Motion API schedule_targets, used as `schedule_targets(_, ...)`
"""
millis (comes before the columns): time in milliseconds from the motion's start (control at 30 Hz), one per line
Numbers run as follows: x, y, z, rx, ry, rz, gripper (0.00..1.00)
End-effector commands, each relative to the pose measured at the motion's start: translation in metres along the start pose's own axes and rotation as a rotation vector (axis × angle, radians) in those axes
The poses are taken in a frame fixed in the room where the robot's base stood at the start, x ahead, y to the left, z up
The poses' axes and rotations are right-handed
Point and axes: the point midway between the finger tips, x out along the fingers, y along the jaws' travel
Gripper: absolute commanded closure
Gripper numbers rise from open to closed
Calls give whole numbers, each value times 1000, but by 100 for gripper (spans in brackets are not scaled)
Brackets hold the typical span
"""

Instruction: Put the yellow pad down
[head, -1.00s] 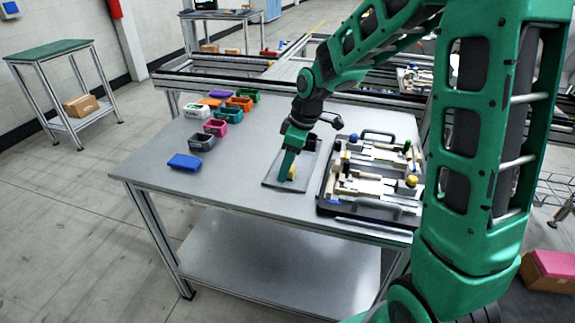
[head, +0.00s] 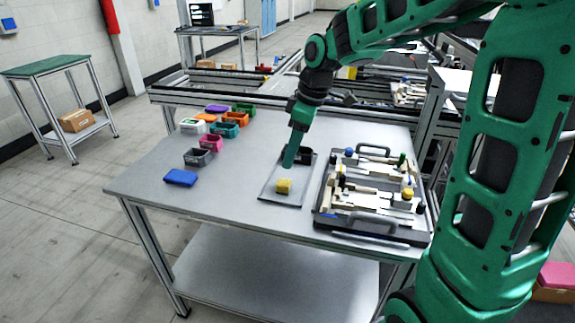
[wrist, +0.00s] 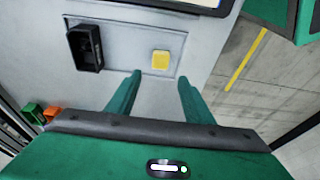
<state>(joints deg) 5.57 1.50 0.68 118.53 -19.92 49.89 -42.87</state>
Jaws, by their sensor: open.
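The yellow pad (head: 284,186) is a small block lying on the thin grey mat (head: 272,198) on the metal table. It also shows in the wrist view (wrist: 161,60), on the right part of the mat. My gripper (head: 288,164) is above and behind the pad in the head view, apart from it. In the wrist view my two green fingers (wrist: 158,80) are spread wide with nothing between them, and the pad lies beyond their tips.
A black open bin (head: 305,156) stands at the mat's far end. A black tray of fixtures (head: 332,222) with a handle sits to the right. Several coloured bins, including a pink one (head: 211,143), and a blue block (head: 181,177) stand to the left. The table's front left is clear.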

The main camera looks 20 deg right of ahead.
Motion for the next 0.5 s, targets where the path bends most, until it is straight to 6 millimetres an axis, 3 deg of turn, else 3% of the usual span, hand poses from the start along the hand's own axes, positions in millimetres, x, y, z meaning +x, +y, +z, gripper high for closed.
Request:
schedule_targets(133,-13,0,0,0,0,2,53)
schedule_targets(367,-17,0,1,1,-1,1,53)
schedule_targets(500,-23,-4,22,93,-21,16,53)
